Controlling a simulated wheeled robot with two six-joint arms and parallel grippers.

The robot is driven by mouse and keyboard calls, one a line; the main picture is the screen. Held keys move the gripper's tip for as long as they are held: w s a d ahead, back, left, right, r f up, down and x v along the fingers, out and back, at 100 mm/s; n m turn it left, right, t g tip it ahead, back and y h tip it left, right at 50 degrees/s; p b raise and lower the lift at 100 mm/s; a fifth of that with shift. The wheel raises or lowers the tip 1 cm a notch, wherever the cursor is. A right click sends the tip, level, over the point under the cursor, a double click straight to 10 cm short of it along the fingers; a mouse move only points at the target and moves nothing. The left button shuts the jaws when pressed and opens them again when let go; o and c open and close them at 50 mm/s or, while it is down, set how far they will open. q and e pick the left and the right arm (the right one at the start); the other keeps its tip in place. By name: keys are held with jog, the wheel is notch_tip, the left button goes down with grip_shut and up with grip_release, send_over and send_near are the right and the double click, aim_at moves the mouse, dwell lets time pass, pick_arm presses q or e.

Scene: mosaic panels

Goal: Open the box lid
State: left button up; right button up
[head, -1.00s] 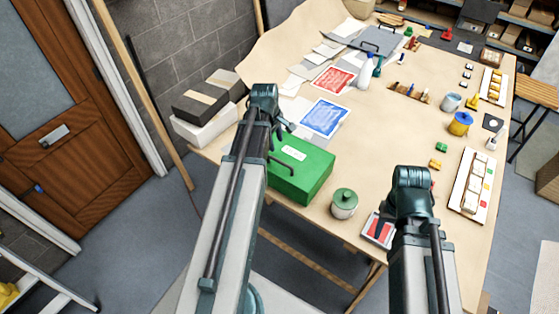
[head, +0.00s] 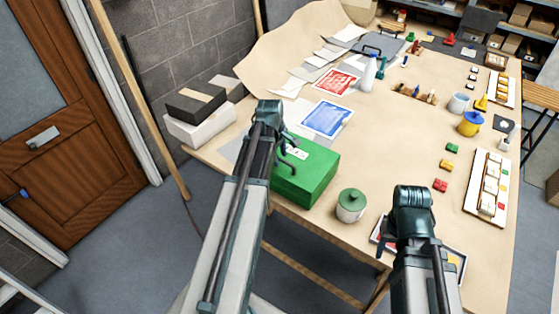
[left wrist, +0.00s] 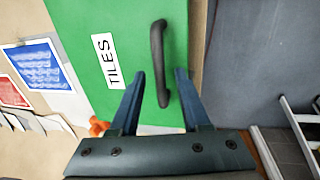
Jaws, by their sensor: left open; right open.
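The green box (head: 313,180) stands on the near left part of the workbench with its lid shut. In the left wrist view its green lid (left wrist: 90,20) has a white "TILES" label (left wrist: 107,60) and a dark bar handle (left wrist: 157,50). My left gripper (head: 288,152) is over the lid near the handle. In the left wrist view its open fingers (left wrist: 160,75) are on either side of the handle's near end; I cannot tell whether they touch it. My right gripper (head: 381,246) is low at the bench's near edge, away from the box, its fingers mostly hidden.
A green-lidded jar (head: 351,207) stands right of the box. A tray (head: 455,262) lies partly behind my right arm. Blue (head: 327,118) and red (head: 337,82) sheets lie beyond the box. Dark and white boxes (head: 198,110) are stacked at left. The bench middle is fairly clear.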

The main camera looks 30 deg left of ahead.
pick_arm(q)
grip_shut()
dwell(1.4)
